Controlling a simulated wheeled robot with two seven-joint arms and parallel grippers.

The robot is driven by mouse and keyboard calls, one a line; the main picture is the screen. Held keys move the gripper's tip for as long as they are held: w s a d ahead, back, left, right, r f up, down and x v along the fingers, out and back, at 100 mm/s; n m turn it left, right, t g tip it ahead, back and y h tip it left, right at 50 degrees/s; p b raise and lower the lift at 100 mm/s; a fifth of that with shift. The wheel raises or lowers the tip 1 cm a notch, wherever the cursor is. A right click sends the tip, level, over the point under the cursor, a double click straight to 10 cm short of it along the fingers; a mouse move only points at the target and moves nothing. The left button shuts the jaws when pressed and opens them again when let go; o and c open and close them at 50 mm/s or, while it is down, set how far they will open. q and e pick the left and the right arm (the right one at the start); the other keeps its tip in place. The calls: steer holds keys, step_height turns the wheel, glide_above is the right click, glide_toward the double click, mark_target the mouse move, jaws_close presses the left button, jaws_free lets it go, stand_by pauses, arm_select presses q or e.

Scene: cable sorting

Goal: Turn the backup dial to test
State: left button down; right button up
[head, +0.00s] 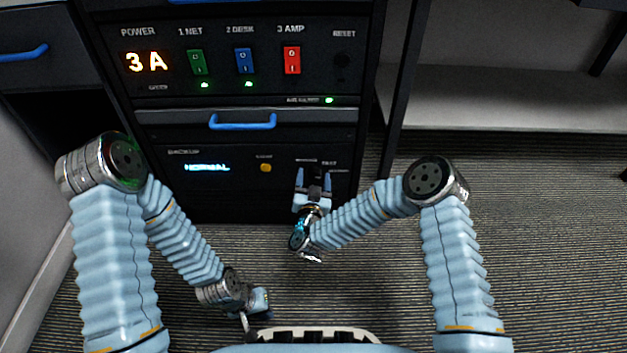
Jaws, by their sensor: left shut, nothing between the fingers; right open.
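The backup panel (225,200) is the dark lower front of the cabinet, and its lit display (207,168) reads NORMAL. A TEST label (329,163) is at its right side, beside a label too small to read. My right gripper (314,178) is open in front of the panel just below these labels, with its fingers pointing at the panel. The dial is mostly hidden behind or between the fingers, so I cannot tell its setting or whether they touch it. My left gripper (258,301) is shut and empty, low in front of the cabinet.
Above is a power panel with a 3 A readout (147,62), a green switch (197,62), a blue switch (245,61) and a red switch (292,60). A blue drawer handle (243,122) sticks out above the backup panel. Carpet (540,230) is clear at right.

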steer(key=c, duration=1)
steer(key=shift+c, duration=0.2)
steer(key=n, duration=0.3)
steer(key=shift+a, duration=0.1)
steer(key=n, duration=0.5)
steer(key=shift+n, duration=0.4)
